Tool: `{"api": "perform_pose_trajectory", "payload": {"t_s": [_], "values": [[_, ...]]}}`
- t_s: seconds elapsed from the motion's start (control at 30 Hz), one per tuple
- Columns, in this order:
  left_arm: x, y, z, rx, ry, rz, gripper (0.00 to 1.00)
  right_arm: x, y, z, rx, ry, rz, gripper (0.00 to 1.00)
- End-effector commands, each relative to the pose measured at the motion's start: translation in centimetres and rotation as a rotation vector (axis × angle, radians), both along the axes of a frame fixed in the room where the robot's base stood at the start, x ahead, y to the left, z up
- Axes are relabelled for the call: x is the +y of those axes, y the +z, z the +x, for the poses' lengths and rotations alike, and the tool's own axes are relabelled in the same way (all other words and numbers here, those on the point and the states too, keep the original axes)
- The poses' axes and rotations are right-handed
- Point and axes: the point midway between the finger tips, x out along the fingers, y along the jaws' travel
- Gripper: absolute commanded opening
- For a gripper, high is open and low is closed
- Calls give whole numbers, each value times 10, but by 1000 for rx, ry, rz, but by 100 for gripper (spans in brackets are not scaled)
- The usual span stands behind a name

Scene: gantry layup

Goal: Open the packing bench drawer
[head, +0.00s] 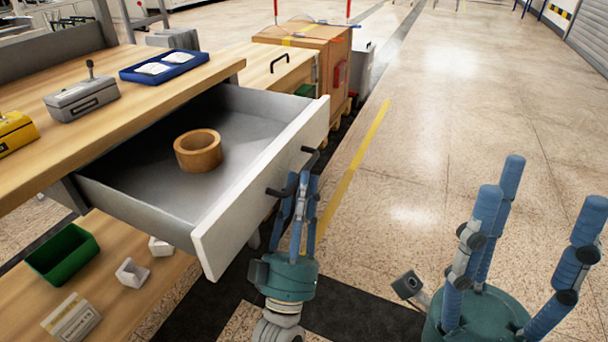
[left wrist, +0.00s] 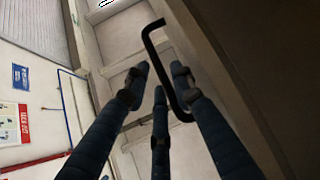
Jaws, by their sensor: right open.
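The packing bench drawer (head: 262,180) is pulled well out from under the wooden bench top (head: 165,95). Its pale front carries a black bar handle (head: 310,158), which also shows in the left wrist view (left wrist: 158,62). My left gripper (head: 302,180) is at the drawer front with its blue fingers drawn close together around the handle; the exact contact is partly hidden. In the left wrist view the handle runs between the fingers. My right gripper (head: 545,190) is open and empty, well to the right of the drawer, over the floor.
A brown tape roll (head: 198,151) lies in the drawer. A blue tray (head: 164,66) and a grey device (head: 82,98) stand on the bench top. A green bin (head: 63,254) sits on the lower shelf. A cardboard box (head: 310,50) stands behind. Floor at right is clear.

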Motion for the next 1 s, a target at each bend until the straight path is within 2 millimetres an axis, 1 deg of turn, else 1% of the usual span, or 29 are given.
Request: {"api": "perform_pose_trajectory", "payload": {"t_s": [0.03, 0.2, 0.4, 0.6, 1.0], "values": [[1, -10, -8, 6, -1, 2, 24, 0, 0, 0, 1, 0, 0, 52], [4, -35, -35, 6, -1, 2, 24, 0, 0, 0, 1, 1, -1, 52], [8, -58, -58, 3, 1, 3, 24, 0, 0, 0, 2, 1, -1, 52], [9, -65, -67, 1, 1, 0, 24, 0, 0, 0, 2, 1, -1, 52], [9, -66, -68, 1, 1, 0, 24, 1, 0, 0, 2, 1, -1, 52]]}}
